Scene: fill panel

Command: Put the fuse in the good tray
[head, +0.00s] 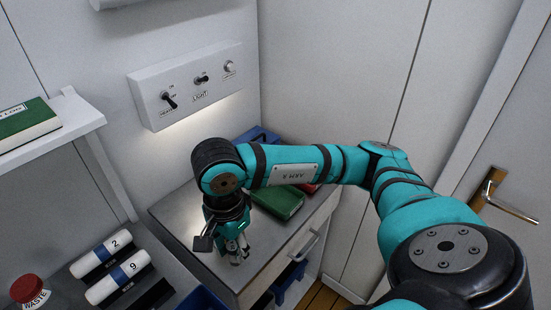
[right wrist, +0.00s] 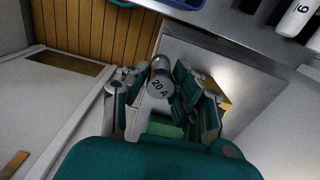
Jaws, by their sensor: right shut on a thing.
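The fuse (right wrist: 160,84) is a grey cylinder marked "20 A" in the right wrist view. My right gripper (head: 238,254) is shut on it and points down over the grey cabinet top (head: 180,216). In the head view the fuse is mostly hidden by the fingers. A green tray-like thing (head: 279,202) lies on the cabinet top to the right of the gripper, partly under my arm. Part of it also shows in the right wrist view (right wrist: 166,130). I cannot read a label that tells which tray is the good one. My left gripper is out of view.
A red thing (head: 309,187) lies beyond the green one, and a blue container (head: 260,135) stands at the back corner. A switch panel (head: 187,84) is on the wall.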

